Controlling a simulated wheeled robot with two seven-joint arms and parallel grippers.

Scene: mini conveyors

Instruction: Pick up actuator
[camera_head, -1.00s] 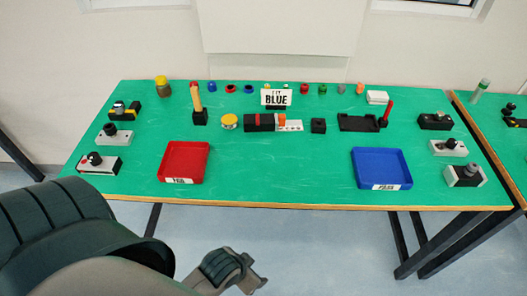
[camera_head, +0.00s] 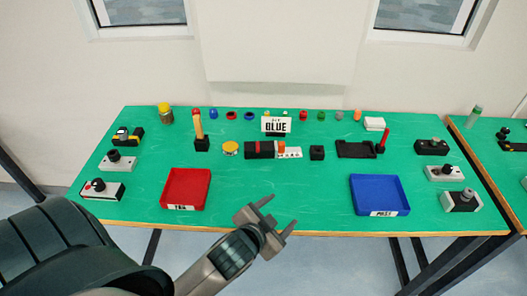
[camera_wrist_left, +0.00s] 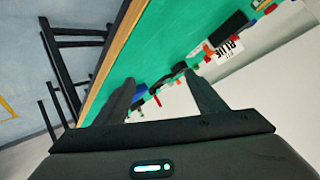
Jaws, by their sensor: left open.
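No item is labelled as the actuator, and I cannot tell for sure which one it is. Small coloured round parts, including a blue one (camera_head: 213,114) and a red one (camera_head: 231,115), stand in a row along the table's back edge. A card reading BLUE (camera_head: 276,125) stands near their middle. My left gripper (camera_head: 280,212) is open and empty, over the table's front edge between the two trays and well short of the back row. In the left wrist view its two fingers (camera_wrist_left: 160,82) are spread with nothing between them. My right gripper is not in view.
A red tray (camera_head: 166,204) lies left and a blue tray (camera_head: 405,205) right on the green table (camera_head: 262,185). A black-and-red block (camera_head: 259,150), a yellow-topped part (camera_head: 230,148) and a black holder (camera_head: 357,149) stand midway. Small switch-like boxes line both sides.

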